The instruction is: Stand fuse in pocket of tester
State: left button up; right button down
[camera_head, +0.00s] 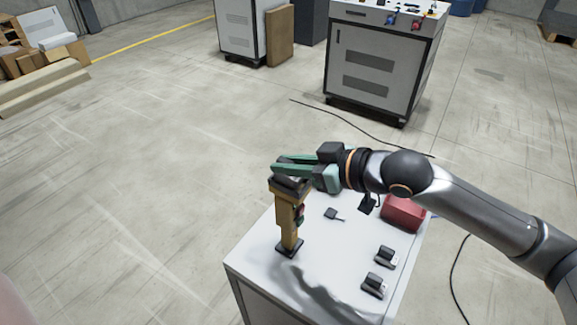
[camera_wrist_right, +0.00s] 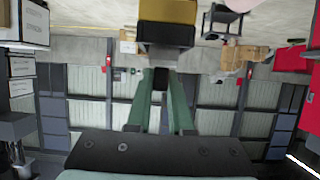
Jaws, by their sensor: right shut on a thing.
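The tester (camera_head: 288,222) is a yellow post with a dark head and a dark foot, upright on a white-topped cabinet. Red and green buttons show on its side. My right gripper (camera_head: 277,167) reaches in level from the right, with its green fingers at the tester's dark head. In the right wrist view the fingers are closed on a small dark piece (camera_wrist_right: 160,80), seemingly the fuse. The tester's yellow and dark head (camera_wrist_right: 167,12) shows just above it there. I cannot tell whether the fuse touches the pocket, which is hidden. My left gripper is not in view.
The white cabinet top (camera_head: 262,262) also bears a red box (camera_head: 400,213), a small dark part (camera_head: 332,214) and two dark-and-white parts (camera_head: 386,256) (camera_head: 375,285). A grey cabinet (camera_head: 375,70) stands behind. Cables lie on the floor.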

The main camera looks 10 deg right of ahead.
jog(key=shift+f, duration=0.45)
jog(key=shift+f, duration=0.15)
jog(key=c, duration=0.8)
grip_release()
jog(key=shift+s+d+r, duration=0.1)
jog(key=shift+d+r, duration=0.05)
jog(key=shift+r, duration=0.1)
jog(key=shift+b+v, duration=0.35)
jog(key=shift+v, duration=5.5)
